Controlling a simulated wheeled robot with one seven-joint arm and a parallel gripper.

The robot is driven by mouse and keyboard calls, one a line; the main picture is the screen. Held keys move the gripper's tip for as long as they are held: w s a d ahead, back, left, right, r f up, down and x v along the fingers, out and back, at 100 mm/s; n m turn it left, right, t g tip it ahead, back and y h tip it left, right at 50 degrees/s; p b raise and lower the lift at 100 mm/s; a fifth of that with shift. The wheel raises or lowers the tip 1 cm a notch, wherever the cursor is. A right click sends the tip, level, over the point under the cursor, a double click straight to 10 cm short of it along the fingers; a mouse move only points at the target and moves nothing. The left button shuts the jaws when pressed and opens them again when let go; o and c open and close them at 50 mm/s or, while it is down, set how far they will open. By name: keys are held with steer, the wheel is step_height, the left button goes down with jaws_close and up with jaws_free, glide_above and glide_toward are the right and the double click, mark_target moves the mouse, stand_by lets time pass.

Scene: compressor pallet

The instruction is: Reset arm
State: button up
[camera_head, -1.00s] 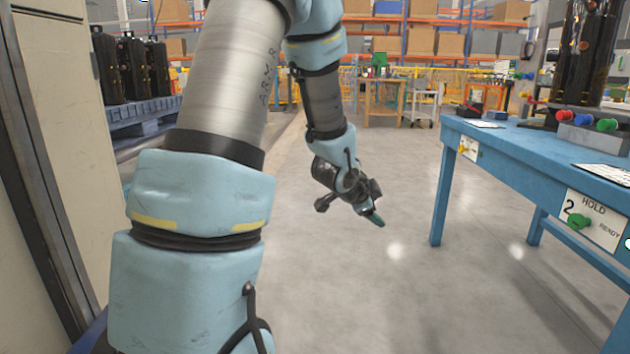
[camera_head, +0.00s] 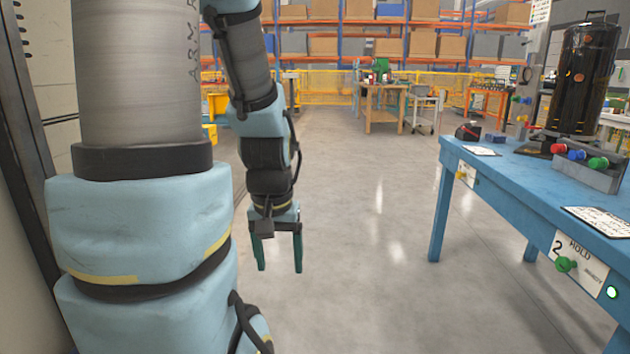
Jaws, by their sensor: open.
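My arm stands at the left of the head view, with its blue-covered links rising out of the top of the picture and the forearm coming down again. My gripper (camera_head: 281,268) hangs from it, pointing down over bare floor. Its two dark green fingers are apart, with nothing between them. It is left of the blue table and apart from it.
A blue table (camera_head: 510,168) at the right bears a black cylinder (camera_head: 582,78), a block with coloured knobs (camera_head: 590,165) and papers. A pale panel (camera_head: 50,60) stands close at the left. The grey floor (camera_head: 370,220) between is clear. Shelves (camera_head: 380,28) stand far back.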

step_height(320, 180, up, 28)
steer(key=p, duration=2.6)
steer(key=shift+r, duration=0.15)
